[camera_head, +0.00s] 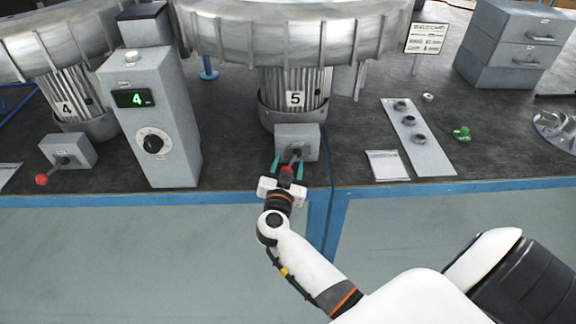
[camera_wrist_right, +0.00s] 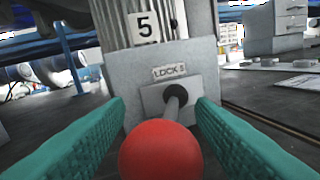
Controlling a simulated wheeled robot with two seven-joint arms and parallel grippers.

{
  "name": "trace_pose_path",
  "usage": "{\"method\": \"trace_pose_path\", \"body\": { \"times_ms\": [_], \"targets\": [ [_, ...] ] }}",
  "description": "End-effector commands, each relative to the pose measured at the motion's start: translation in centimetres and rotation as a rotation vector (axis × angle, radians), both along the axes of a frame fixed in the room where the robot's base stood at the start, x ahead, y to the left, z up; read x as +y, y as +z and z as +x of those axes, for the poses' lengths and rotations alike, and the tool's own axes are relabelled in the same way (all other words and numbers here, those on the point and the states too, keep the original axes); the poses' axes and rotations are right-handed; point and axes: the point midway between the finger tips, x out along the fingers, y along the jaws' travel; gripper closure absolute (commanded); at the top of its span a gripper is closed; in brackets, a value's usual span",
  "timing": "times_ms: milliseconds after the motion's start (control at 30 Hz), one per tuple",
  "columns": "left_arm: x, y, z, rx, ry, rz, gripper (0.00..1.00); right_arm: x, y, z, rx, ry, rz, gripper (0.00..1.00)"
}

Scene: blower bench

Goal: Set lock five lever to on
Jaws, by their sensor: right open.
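The lock five box (camera_head: 298,141) is a grey box in front of the blower marked 5. In the right wrist view its label reads LOCK 5 (camera_wrist_right: 169,72). Its lever (camera_wrist_right: 174,103) is a grey rod that comes out of a dark round hole and ends in a red ball knob (camera_wrist_right: 161,150). My right gripper (camera_head: 288,165) is open, with its green fingers on either side of the lever and knob. In the right wrist view a finger stands left and right of the knob, with no clear contact. My left gripper is not in view.
A lock box with a red-knobbed lever (camera_head: 67,150) stands at left by blower 4. A grey control post (camera_head: 152,115) with a green 4 and a dial stands between. At right are a panel with knobs (camera_head: 417,138), a white card (camera_head: 386,165) and a green part (camera_head: 462,134).

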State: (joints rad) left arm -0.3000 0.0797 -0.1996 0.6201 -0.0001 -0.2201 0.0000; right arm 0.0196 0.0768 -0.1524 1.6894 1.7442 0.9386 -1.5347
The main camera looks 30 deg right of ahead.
Motion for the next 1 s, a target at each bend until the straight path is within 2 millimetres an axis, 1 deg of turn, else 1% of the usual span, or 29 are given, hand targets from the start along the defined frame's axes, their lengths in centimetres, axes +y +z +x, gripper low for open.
{"method": "trace_pose_path", "body": {
  "times_ms": [67, 200, 367, 567, 667, 767, 1000],
  "targets": [
    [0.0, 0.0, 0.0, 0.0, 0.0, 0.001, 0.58, 0.0, 0.0, 0.0, 0.0, 0.0, 0.0, 0.5],
    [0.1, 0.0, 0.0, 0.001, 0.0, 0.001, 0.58, 0.0, 0.0, 0.0, -0.001, 0.0, -0.001, 0.73],
    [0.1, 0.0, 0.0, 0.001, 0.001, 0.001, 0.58, 0.0, 0.0, 0.0, -0.001, 0.0, -0.001, 0.99],
    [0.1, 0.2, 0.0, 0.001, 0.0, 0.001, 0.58, 0.0, 0.1, -0.1, 0.0, 0.003, -0.001, 1.0],
    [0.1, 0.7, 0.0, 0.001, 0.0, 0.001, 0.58, -0.1, 0.2, -0.2, 0.002, 0.016, -0.002, 1.0],
    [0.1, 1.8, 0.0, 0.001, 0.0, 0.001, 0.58, -0.2, 0.4, -0.4, 0.004, 0.047, -0.004, 1.0],
    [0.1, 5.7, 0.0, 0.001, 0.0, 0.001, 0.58, -0.9, 0.7, -1.2, 0.009, 0.196, -0.006, 1.0]
  ]
}}
